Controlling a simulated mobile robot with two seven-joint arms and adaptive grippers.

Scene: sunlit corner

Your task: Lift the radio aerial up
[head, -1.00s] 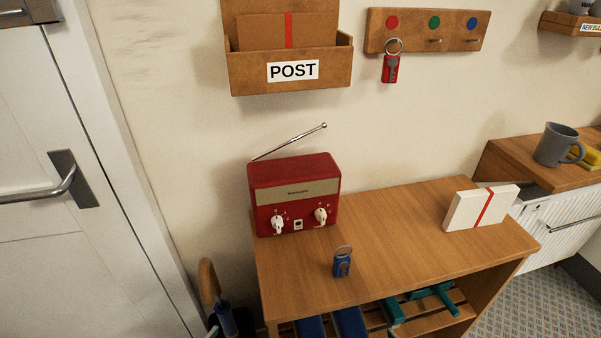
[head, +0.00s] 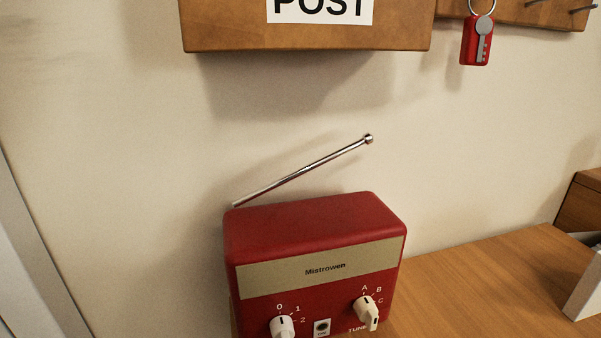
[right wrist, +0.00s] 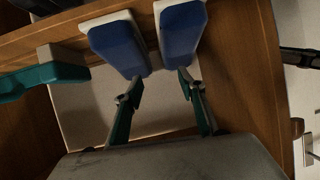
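The red radio (head: 315,255) stands on the wooden bench top against the wall in the head view. Its thin silver aerial (head: 305,170) leans at a low slant above the radio's top, rising from the back left corner to a small knob at its upper right end. No gripper is near the aerial in the head view. My right gripper (right wrist: 160,85) shows only in the right wrist view, with its fingers apart and nothing between them, near the bench's lower shelf. My left gripper is not in view.
The wooden post box (head: 310,38) hangs on the wall above the aerial. A red key tag (head: 475,42) hangs at the upper right.

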